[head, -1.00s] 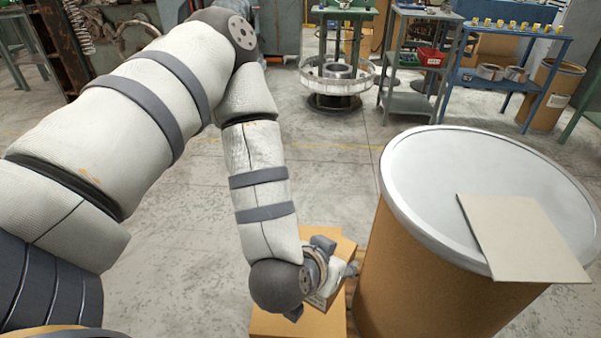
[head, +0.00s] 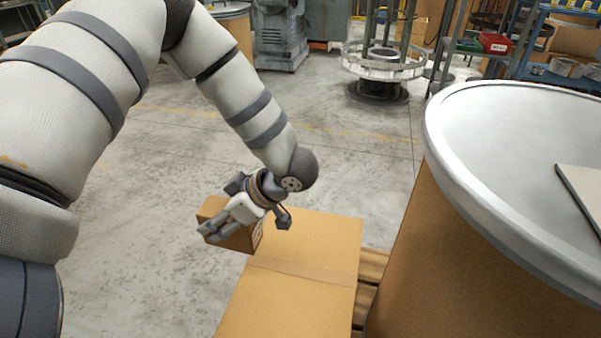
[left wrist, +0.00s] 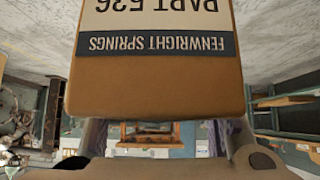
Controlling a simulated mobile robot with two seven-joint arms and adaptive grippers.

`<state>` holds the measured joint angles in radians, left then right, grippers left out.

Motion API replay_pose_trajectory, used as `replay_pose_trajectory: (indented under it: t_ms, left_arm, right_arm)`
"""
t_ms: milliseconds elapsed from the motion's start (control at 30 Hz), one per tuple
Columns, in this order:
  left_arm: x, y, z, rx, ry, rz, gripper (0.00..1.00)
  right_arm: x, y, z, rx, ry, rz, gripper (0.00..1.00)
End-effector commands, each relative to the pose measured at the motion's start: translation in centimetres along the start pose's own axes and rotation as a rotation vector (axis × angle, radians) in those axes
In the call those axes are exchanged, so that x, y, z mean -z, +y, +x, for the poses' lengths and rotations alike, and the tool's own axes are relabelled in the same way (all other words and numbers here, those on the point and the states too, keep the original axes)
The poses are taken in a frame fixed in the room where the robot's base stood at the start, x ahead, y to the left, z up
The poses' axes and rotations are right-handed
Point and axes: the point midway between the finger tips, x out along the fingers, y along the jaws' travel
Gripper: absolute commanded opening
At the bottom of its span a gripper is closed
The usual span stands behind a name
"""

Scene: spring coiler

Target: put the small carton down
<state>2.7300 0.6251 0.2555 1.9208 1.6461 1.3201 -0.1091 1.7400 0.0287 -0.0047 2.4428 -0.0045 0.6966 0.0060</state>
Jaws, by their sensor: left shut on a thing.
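The small brown carton (head: 240,238) is in my left gripper (head: 222,226), at the left edge of a large closed cardboard box (head: 300,262) in the head view. The fingers are shut on the carton. In the left wrist view the carton (left wrist: 155,85) fills the upper middle, with a label reading "FENWRIGHT SPRINGS" and "PART 536" upside down. I cannot tell whether the carton touches the large box or hangs just above it. My right gripper is not in view.
The large box stands on a wooden pallet (head: 372,268). A big drum (head: 450,225) with a pale lid stands close on the right, with a flat board (head: 582,190) on the lid. Open concrete floor (head: 150,195) lies to the left. Machines and shelves stand behind.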

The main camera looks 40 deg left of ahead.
Motion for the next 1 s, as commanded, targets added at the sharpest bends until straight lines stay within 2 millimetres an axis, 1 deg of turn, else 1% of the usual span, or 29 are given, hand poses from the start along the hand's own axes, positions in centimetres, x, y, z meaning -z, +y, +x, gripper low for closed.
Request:
replay_pose_trajectory:
  t_ms: [33,333,400,500,767,800,900,1000]
  left_arm:
    - [-1.0,0.7,0.1,0.003,0.003,-0.004,0.00]
    - [-7.5,6.2,-1.1,0.003,0.003,-0.001,0.00]
    - [-9.2,6.9,-0.5,0.005,0.005,0.003,0.00]
    - [-11.2,8.0,0.0,0.005,0.005,0.003,0.00]
    - [-13.4,9.3,0.4,0.002,0.003,0.001,0.00]
    - [-14.1,9.6,0.6,0.002,0.003,0.002,0.00]
    - [-15.3,9.5,2.1,0.003,0.003,0.003,0.00]
    - [-15.8,9.5,2.5,0.001,0.002,0.001,0.00]
  right_arm:
    - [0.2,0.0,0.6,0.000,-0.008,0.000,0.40]
    - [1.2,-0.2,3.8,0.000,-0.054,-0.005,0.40]
    - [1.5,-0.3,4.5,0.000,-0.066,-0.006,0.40]
    - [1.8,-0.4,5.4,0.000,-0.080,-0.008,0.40]
    - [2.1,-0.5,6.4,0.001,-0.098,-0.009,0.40]
    - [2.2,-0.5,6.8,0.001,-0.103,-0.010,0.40]
    - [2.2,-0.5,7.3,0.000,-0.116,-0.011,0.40]
    - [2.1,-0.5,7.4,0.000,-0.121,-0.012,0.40]
